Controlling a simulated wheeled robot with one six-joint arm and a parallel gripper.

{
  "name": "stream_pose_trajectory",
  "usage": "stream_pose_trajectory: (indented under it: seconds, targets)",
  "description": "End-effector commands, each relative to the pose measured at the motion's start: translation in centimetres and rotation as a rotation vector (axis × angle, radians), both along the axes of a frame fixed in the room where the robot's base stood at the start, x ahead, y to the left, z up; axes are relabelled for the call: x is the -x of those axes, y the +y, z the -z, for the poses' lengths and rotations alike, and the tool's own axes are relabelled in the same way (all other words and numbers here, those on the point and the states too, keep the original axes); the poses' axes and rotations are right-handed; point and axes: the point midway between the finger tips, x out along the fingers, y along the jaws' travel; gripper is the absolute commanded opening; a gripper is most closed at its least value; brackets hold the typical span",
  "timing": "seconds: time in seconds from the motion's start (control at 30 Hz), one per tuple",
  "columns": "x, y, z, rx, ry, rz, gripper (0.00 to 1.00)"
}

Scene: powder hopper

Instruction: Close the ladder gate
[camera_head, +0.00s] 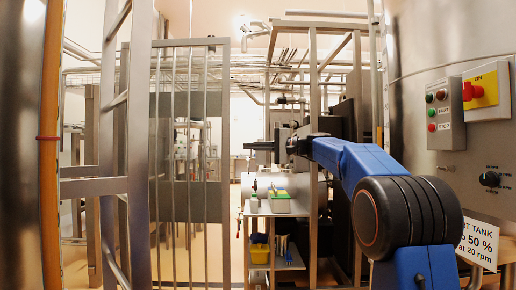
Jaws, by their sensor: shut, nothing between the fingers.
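The ladder gate (225,120) is a grey metal frame with thin vertical bars and a wide flat crossplate, left of centre. It stands upright to the right of the ladder (137,150), whose rails and rungs rise past the top of the picture. I cannot tell whether the gate touches a latch or post. My gripper (248,146) is dark, points left and is shut and empty. Its tip shows just right of the gate's right upright, with a small gap in the picture. The true depth between them is unclear.
A cart (274,215) with green and yellow items stands below my gripper. A metal post frame (313,90) rises behind my arm. A steel tank with a control box (445,113) and a yellow-backed red switch (481,90) fills the right. An orange post (49,150) stands at left.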

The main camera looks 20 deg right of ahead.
Motion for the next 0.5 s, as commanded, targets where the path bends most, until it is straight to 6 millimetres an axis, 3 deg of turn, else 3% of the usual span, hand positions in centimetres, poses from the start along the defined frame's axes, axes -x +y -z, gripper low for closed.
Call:
stream_pose_trajectory:
  seconds: [0.37,0.5]
  targets:
    - [-3.8,4.5,0.1,0.001,0.001,-0.001,0.00]
    - [-2.1,4.9,-0.1,0.002,-0.001,0.001,0.00]
